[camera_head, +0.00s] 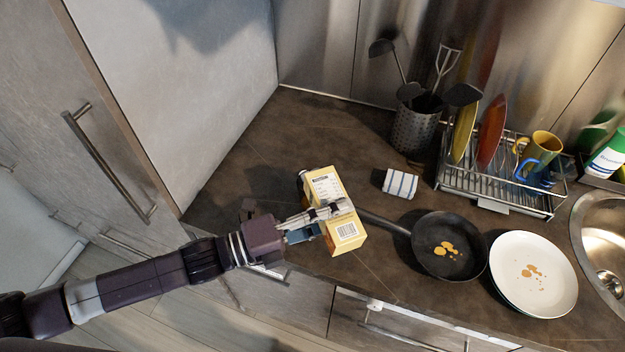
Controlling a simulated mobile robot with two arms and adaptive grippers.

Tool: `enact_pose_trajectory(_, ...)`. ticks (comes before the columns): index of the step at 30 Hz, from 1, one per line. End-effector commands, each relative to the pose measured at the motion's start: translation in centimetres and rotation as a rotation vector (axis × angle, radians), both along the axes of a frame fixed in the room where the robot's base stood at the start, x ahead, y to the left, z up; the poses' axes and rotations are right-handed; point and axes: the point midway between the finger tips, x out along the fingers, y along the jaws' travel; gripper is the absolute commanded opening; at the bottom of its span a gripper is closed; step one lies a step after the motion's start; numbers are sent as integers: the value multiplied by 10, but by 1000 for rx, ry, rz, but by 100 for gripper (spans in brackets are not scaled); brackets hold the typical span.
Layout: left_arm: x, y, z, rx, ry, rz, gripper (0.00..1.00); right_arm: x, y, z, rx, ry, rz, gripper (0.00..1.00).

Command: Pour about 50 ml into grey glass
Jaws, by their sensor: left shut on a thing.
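A yellow carton (325,187) with white printed labels and a barcode is near the middle of the head view, over the front part of the dark counter. My left gripper (328,212) reaches in from the left and is shut on the carton around its middle. The carton looks slightly tilted in the picture; I cannot tell whether it touches the counter. No grey glass can be made out in this view. My right gripper is not in view.
A black pan (468,262) and a white plate (510,256), both with orange-brown bits, lie to the right. A striped cloth (400,183), utensil holder (414,130), dish rack (487,190) with a yellow mug (541,150), and sink (603,232) stand farther back or right. The back-left counter is clear.

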Motion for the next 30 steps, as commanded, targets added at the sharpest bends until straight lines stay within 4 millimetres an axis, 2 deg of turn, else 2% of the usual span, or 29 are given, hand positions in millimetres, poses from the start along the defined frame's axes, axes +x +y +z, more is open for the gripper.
enact_pose_trajectory(30, -6, -3, 7, -21, 39, -1, 7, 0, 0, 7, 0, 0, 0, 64)
